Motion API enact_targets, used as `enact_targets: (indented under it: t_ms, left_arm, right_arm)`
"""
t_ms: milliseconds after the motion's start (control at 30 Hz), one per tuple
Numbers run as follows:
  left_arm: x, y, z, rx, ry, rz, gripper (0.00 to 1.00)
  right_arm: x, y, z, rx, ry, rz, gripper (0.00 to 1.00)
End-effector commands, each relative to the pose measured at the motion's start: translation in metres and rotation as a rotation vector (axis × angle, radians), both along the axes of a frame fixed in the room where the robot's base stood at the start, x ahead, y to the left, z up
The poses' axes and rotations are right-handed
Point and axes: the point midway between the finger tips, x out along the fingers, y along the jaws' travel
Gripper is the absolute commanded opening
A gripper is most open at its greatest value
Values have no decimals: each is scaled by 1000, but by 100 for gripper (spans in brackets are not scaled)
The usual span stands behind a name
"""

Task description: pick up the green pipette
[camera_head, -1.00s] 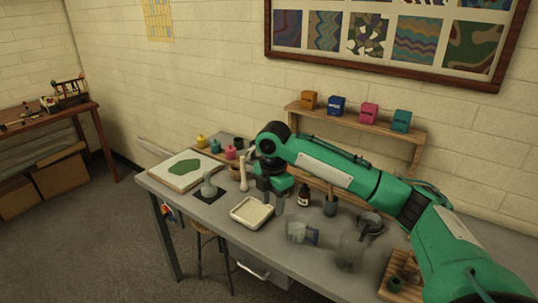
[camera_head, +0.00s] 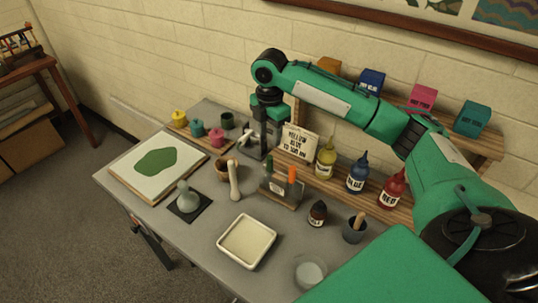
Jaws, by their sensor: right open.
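A small rack (camera_head: 283,193) stands on the grey table right of the middle. An orange pipette (camera_head: 291,176) stands upright in it. A thin dark green top (camera_head: 268,168) beside the orange one looks like the green pipette; its lower part is hard to make out. My right gripper (camera_head: 260,153) points down, open, behind and slightly left of the rack, near the back of the table. It appears empty and apart from the pipettes. My left gripper is not in view.
A cream tray (camera_head: 221,254) lies in front of the rack. A dark bottle (camera_head: 317,214) and a cup (camera_head: 354,229) stand to its right. Yellow, blue and red bottles (camera_head: 357,174) stand behind.

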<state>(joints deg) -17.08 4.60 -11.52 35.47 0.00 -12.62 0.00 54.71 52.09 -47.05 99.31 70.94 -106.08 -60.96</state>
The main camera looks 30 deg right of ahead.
Motion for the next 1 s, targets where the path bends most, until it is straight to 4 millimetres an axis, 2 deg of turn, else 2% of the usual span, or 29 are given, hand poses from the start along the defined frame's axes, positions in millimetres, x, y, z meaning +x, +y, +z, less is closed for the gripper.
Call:
enact_targets:
  t_ms: [100,300,500,633,767,900,1000]
  left_arm:
    - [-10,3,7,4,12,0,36]
    - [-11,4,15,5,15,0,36]
    - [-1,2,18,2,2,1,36]
    - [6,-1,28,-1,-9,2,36]
    - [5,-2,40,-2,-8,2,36]
    - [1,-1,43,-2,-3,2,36]
    - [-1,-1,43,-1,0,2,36]
  right_arm:
    - [-2,0,-21,-2,5,1,44]
    - [-1,0,-59,-1,4,-1,44]
    - [0,0,-76,0,1,0,44]
    - [1,-1,-86,0,3,0,44]
    - [4,-4,-105,-1,4,-2,44]
    - [4,-3,-123,-1,2,0,44]
    - [4,-3,-128,0,0,1,44]
